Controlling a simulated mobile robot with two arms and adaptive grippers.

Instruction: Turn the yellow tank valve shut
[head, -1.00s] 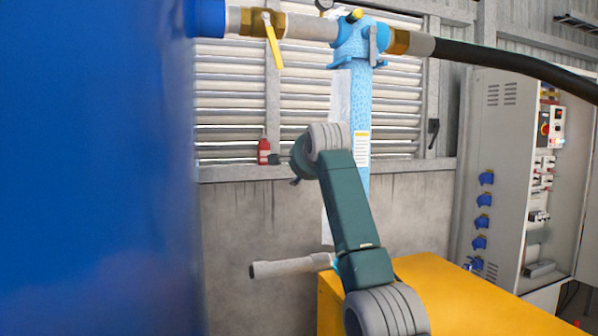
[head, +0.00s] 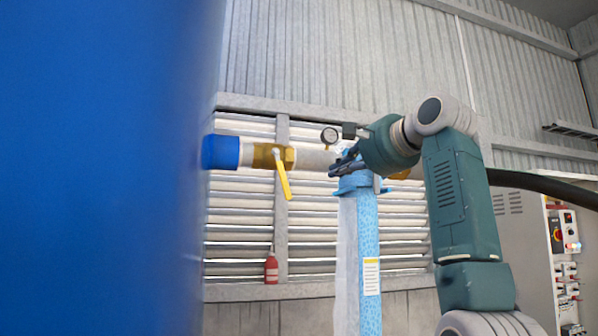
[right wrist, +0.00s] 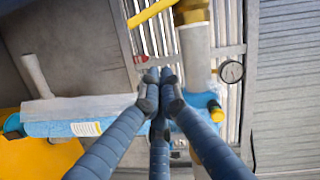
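The yellow valve lever (head: 284,178) hangs down, tilted slightly right, from a brass valve body (head: 264,156) on the horizontal pipe beside the blue tank (head: 100,170). My right gripper (head: 336,168) is to the right of the lever, apart from it, in front of the blue fitting in the head view. In the right wrist view, its fingers (right wrist: 160,76) come together at the tips with nothing seen between them. The lever (right wrist: 150,11) and brass body (right wrist: 192,12) show at the top of that view, beyond the fingertips. My left gripper is not in view.
A pressure gauge (head: 329,136) stands on the pipe close to my right gripper. A blue-wrapped upright pipe (head: 369,240) drops below the fitting. A black hose (head: 545,187) runs right. A red bottle (head: 271,268) stands on the ledge. Space in front of the lever looks clear.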

